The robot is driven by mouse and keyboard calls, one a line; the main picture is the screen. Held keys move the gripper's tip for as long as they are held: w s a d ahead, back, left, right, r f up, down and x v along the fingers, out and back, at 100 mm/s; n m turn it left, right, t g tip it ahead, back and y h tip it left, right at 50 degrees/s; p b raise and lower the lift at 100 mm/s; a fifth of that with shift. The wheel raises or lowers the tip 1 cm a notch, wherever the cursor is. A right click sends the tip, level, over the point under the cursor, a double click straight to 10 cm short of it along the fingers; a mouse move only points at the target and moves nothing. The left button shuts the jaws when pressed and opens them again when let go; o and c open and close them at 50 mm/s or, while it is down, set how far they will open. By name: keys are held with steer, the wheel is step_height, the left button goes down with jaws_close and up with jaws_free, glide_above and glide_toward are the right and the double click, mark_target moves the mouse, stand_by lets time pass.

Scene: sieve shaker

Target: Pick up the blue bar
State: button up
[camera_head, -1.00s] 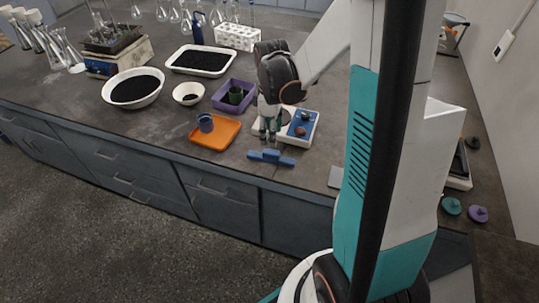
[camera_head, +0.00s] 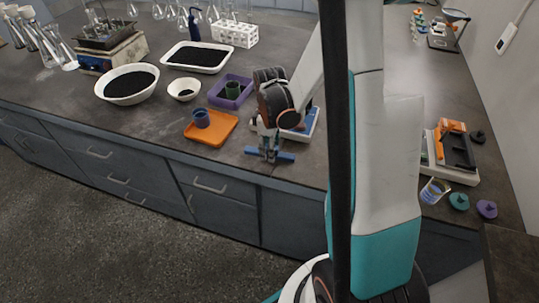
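The blue bar (camera_head: 284,156) lies on the dark bench top near its front edge, just right of the orange tray. My gripper (camera_head: 269,155) points down over the bar, with its fingertips at the bar's middle. The fingers hide part of the bar, and both ends of it show. The fingers look a little apart, but I cannot tell whether they touch or grip the bar.
An orange tray (camera_head: 227,122) with a blue cup (camera_head: 201,118) stands left of my gripper. A white device (camera_head: 312,126) stands close behind my gripper. The bench edge is just in front.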

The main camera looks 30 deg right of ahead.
steer(key=shift+r, duration=0.1)
jaws_close()
